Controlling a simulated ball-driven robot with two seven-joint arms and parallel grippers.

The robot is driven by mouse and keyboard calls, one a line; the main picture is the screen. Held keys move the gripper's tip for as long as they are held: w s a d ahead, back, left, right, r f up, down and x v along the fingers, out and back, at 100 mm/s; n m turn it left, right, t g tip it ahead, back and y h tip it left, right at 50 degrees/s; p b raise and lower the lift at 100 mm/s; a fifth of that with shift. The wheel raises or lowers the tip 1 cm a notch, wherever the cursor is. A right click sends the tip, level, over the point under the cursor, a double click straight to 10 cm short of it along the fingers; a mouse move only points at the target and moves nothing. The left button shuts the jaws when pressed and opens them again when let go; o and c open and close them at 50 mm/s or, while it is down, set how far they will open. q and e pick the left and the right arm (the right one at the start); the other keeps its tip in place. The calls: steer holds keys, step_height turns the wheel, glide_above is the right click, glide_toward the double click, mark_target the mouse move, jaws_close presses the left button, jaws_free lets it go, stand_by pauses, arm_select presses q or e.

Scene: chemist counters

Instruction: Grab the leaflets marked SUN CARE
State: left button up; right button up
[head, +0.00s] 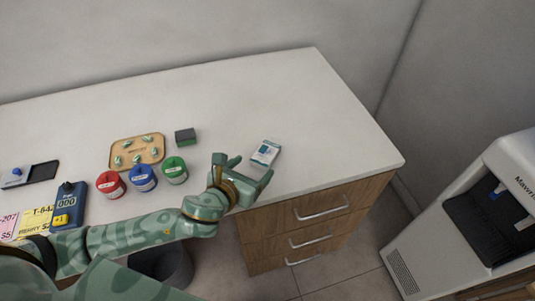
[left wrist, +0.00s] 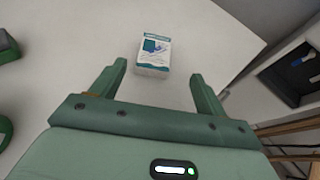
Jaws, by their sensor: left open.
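A small white and teal stack of leaflets (head: 265,153) lies on the white counter near its right part. Its print is too small to read in the head view. In the left wrist view the stack (left wrist: 154,52) shows a teal top band and a teal picture; its words are not legible. My left gripper (head: 247,171) is open and empty, just to the left and front of the stack. In the left wrist view the stack lies just beyond the open fingers (left wrist: 160,70), nearer the left finger. My right gripper is not in view.
A dark grey-green block (head: 185,136), green (head: 175,170), blue (head: 142,178) and red (head: 110,184) tubs, and a tan tray (head: 137,152) with small pieces stand left of the gripper. The counter (head: 310,110) is clear to the right and behind. Drawers (head: 318,206) are below.

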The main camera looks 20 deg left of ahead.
mark_target(265, 153)
arm_select(q)
steer(key=b+x, duration=0.1)
steer(key=x, duration=0.4)
steer(key=shift+f, duration=0.1)
steer(key=shift+w, duration=0.15)
steer(key=x, duration=0.1)
steer(key=b+x, duration=0.1)
steer(key=x, duration=0.1)
steer(key=b+x, duration=0.1)
steer(key=shift+w+a+f, duration=0.3)
steer(key=shift+a+f, duration=0.05)
steer(key=shift+f, duration=0.05)
steer(key=shift+w, duration=0.2)
steer(key=shift+s+r, duration=0.1)
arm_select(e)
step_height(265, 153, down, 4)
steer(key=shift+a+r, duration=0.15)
arm_select(q)
steer(key=c, duration=1.1)
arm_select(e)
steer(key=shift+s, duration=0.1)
